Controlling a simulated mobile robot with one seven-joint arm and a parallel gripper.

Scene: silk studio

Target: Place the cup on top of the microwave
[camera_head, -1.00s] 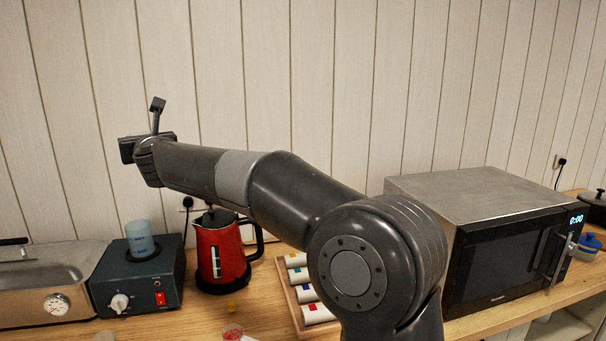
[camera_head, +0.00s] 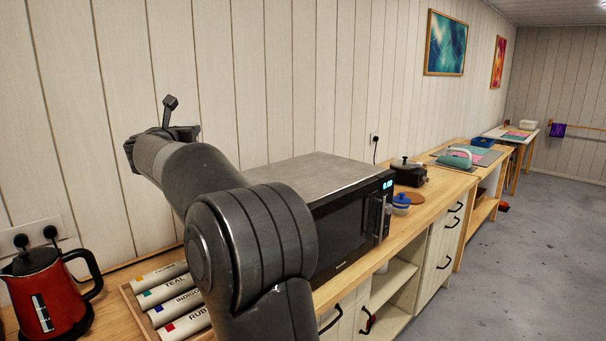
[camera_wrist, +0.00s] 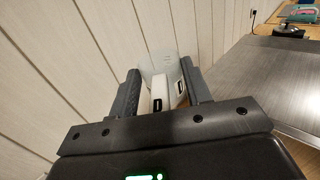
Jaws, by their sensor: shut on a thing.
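The cup (camera_wrist: 160,66) is a pale white thing between the two dark fingers of my gripper (camera_wrist: 160,84) in the wrist view. My gripper is shut on it; a lighter strip, perhaps its handle, shows between the fingers. In the head view my arm hides the cup and the fingertips. The microwave (camera_head: 345,238) is black-fronted with a flat grey metal top. Its bare top also shows in the wrist view (camera_wrist: 262,84), to the right of my gripper. The cup is beside the top, close to the panelled wall; its height above it I cannot tell.
A red kettle (camera_head: 50,300) and a tray (camera_head: 133,306) of labelled rolls are left of the microwave. A dark pot (camera_head: 408,176) and a blue-lidded jar (camera_head: 401,203) stand to its right. The wall (camera_head: 270,80) runs behind the counter. The microwave top looks clear.

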